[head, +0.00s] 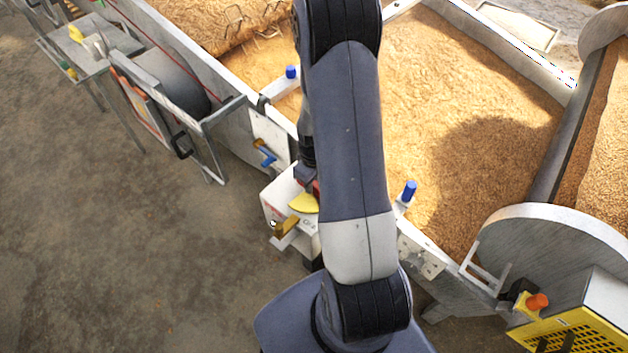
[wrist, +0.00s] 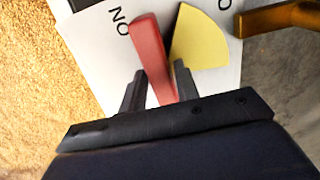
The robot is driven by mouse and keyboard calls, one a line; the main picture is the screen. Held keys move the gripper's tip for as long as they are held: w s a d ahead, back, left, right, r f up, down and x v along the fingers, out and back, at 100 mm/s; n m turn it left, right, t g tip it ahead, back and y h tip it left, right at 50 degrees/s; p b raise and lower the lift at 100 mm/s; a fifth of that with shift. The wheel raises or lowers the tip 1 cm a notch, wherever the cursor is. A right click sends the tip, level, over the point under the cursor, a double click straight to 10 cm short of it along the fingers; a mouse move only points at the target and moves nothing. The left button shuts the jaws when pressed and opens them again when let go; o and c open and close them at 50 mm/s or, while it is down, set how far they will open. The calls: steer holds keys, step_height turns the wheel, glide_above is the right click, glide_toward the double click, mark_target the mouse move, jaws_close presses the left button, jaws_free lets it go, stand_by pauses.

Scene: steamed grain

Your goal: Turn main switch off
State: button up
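The main switch is a red lever (wrist: 150,52) on a white panel (wrist: 103,63), with a yellow quarter-disc plate (wrist: 203,42) beside it. The lever points toward the side lettered "ON"; a second label is cut off at the top edge. My gripper (wrist: 160,82) is at the lever with one finger on each side. The fingers look spread, with a gap showing at the left finger. Contact on the right side is hard to tell. In the head view the white switch box (head: 272,205) and yellow plate (head: 303,203) show left of my arm, which hides most of the gripper.
A brass handle (head: 286,228) sticks out of the box near the lever and also shows in the wrist view (wrist: 278,17). A blue-handled valve (head: 266,158) and blue knobs (head: 410,190) line the grain bed (head: 480,90). A yellow machine (head: 575,330) stands lower right. Open floor (head: 130,250) lies left.

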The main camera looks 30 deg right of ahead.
jaws_close()
steer(key=shift+m, duration=0.3)
steer(key=m+b, duration=0.1)
steer(key=m, duration=0.1)
steer(key=shift+a+f+m+b, duration=0.1)
steer(key=shift+a+m+b, duration=0.1)
steer(key=shift+m+b, duration=0.2)
steer(key=m+b, duration=0.1)
steer(key=m, duration=0.3)
steer(key=shift+a+b, duration=0.3)
steer(key=shift+b, duration=0.05)
steer(key=m, duration=0.2)
steer(key=m+b, duration=0.1)
steer(key=m, duration=0.2)
steer(key=shift+w+a+m, duration=0.2)
steer(key=shift+a+m, duration=0.1)
steer(key=shift+m, duration=0.1)
steer(key=m, duration=0.1)
steer(key=m+b, duration=0.1)
steer(key=m, duration=0.2)
steer(key=shift+w+a+m, duration=0.15)
steer(key=shift+w+m, duration=0.1)
steer(key=shift+m, duration=0.05)
steer(key=shift+o, duration=1.7)
jaws_free()
